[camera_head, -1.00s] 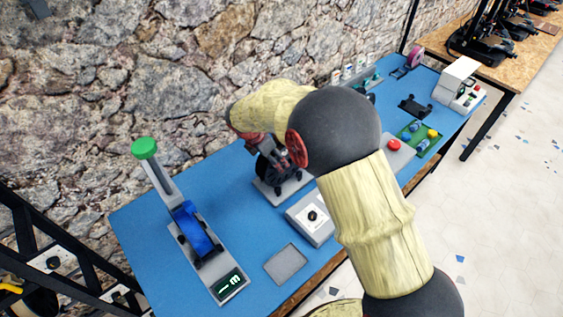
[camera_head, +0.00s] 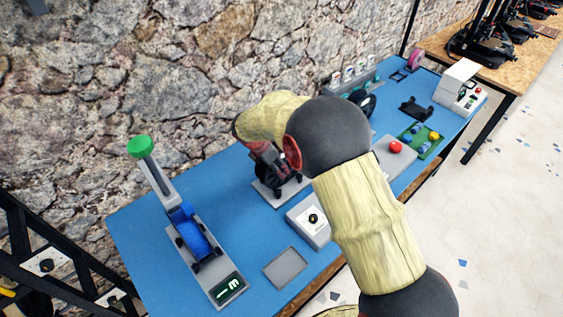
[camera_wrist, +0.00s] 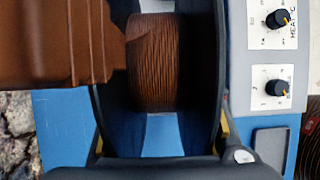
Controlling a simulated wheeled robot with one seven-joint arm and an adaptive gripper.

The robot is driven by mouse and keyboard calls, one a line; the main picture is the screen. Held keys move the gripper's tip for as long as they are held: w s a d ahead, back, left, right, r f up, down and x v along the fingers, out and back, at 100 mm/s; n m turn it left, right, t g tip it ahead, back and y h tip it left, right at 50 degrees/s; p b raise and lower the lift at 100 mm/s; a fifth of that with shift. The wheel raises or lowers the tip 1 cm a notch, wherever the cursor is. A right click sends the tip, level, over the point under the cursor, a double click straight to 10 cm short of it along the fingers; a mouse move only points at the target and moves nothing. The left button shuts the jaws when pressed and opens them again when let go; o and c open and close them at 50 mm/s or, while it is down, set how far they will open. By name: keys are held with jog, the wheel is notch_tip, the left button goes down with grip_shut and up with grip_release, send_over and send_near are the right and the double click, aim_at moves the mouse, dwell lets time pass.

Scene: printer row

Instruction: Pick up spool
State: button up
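A spool wound with brown strand (camera_wrist: 153,70) fills the middle of the wrist view, between dark side walls. In the head view a black spool assembly (camera_head: 287,186) sits on a grey stand in the middle of the blue table. My gripper (camera_head: 266,156), reddish, is at the upper left of this assembly, partly overlapping it. In the wrist view a brown block that appears to be my gripper (camera_wrist: 75,42) comes from the upper left, close beside the wound strand. The fingertips are not clear, so I cannot tell their opening or contact.
A grey knob box (camera_head: 310,220) is just right of the middle stand; a flat grey plate (camera_head: 285,268) lies in front. A stone wall (camera_head: 110,110) runs behind.

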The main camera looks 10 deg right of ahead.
jog(key=c, duration=1)
jog(key=shift+r, duration=0.1)
jog(key=shift+c, duration=0.2)
jog(key=shift+r, duration=0.5)
jog(key=s+a+r+p, duration=0.5)
jog(key=s+r, duration=0.7)
jog(key=s, duration=0.1)
notch_tip(320, 180, up, 9)
jog(key=p, duration=0.8)
jog(key=shift+r+p, duration=0.2)
jog(key=shift+p, duration=0.2)
jog(key=shift+a, duration=0.1)
